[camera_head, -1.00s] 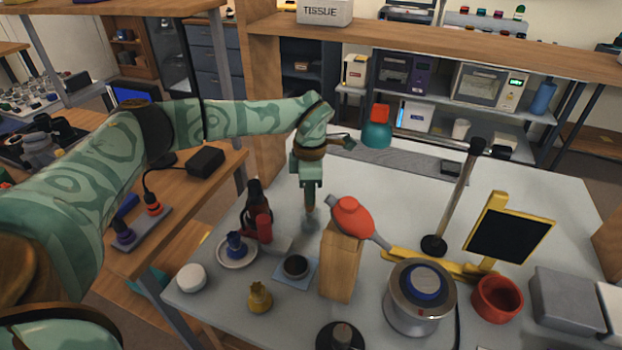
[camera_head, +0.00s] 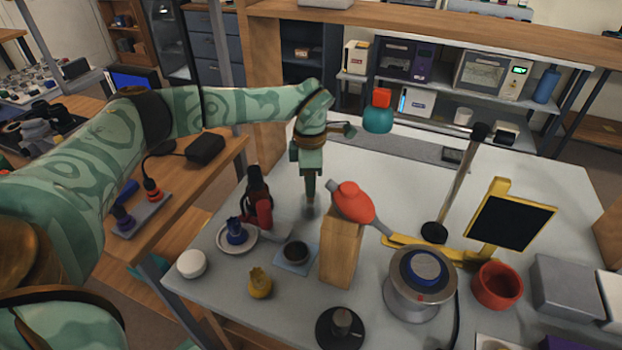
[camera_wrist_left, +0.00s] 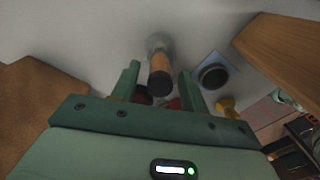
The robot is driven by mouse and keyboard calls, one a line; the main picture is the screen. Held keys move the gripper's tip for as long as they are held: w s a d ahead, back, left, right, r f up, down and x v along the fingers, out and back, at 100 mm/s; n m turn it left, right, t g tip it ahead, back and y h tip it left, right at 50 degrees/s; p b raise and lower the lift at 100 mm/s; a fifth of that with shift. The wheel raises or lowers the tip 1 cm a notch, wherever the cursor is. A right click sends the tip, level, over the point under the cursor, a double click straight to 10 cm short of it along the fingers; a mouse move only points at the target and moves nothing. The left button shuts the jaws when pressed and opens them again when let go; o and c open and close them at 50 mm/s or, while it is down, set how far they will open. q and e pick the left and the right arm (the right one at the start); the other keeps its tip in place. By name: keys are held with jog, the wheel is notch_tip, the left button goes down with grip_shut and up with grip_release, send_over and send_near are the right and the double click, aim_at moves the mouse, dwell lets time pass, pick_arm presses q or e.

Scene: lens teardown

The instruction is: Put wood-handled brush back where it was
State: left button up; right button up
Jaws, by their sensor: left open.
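The wood-handled brush (camera_head: 310,207) stands upright on the grey table, its pale head down, left of the wooden block. In the left wrist view its orange-brown handle (camera_wrist_left: 160,75) points up between the fingers, with a dark end cap nearest the camera. My left gripper (camera_head: 311,180) hangs fingers-down over the brush. In the left wrist view the gripper (camera_wrist_left: 158,85) is open, with a finger on each side of the handle and gaps showing. The upper handle is partly hidden by the fingers in the head view. My right gripper is not in view.
Close by are a wooden block (camera_head: 341,255) with a red blower (camera_head: 354,203) on top, a dark cup on a blue mat (camera_head: 282,262), a dark bottle (camera_head: 257,188) and a white saucer (camera_head: 222,240). A lamp pole (camera_head: 456,188) stands to the right. The table behind is fairly clear.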

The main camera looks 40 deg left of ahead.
pick_arm(q)
notch_tip(320, 180, up, 16)
jog(key=p, duration=0.5)
jog(key=shift+s+p, duration=0.25)
jog(key=shift+p, duration=0.1)
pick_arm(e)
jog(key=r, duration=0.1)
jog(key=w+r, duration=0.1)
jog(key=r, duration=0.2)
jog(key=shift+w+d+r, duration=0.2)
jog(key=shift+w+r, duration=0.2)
pick_arm(q)
jog(key=shift+r, duration=0.15)
